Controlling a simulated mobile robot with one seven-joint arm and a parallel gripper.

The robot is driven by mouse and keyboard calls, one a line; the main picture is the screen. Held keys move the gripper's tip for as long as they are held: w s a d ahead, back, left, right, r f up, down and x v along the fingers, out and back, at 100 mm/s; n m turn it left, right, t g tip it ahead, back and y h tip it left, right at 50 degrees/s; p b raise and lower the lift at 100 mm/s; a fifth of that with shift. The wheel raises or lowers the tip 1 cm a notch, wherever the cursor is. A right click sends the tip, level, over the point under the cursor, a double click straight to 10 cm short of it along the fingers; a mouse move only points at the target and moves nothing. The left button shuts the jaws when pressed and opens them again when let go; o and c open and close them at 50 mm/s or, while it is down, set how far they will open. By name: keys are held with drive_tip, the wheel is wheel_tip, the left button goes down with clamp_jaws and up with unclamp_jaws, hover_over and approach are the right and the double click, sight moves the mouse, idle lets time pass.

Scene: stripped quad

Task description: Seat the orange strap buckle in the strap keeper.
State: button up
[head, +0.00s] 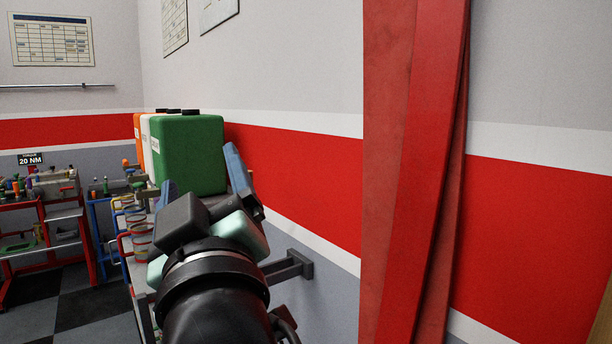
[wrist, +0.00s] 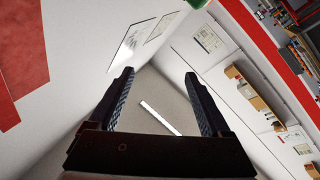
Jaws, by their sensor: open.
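I cannot make out the orange strap buckle or the strap keeper in either view. My gripper (head: 204,172) is raised in front of the green canister in the head view, with its two blue fingers apart. In the wrist view my gripper (wrist: 158,75) is open, with nothing between its fingers but the distant wall and ceiling.
A green canister (head: 188,155) stands on a rack beside white and orange ones. Long red strips (head: 420,150) hang close on the right. A grey wall bracket (head: 288,266) juts out below. A red tool cart (head: 45,225) stands far left, with checkered floor (head: 75,308) nearby.

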drive_tip(key=s+d+r+m+t+h, duration=0.7)
drive_tip(key=s+d+r+m, duration=0.2)
drive_tip(key=s+d+m, duration=0.1)
drive_tip(key=shift+s+d, duration=0.35)
drive_tip(key=shift+s, duration=0.4)
drive_tip(key=shift+r, duration=0.15)
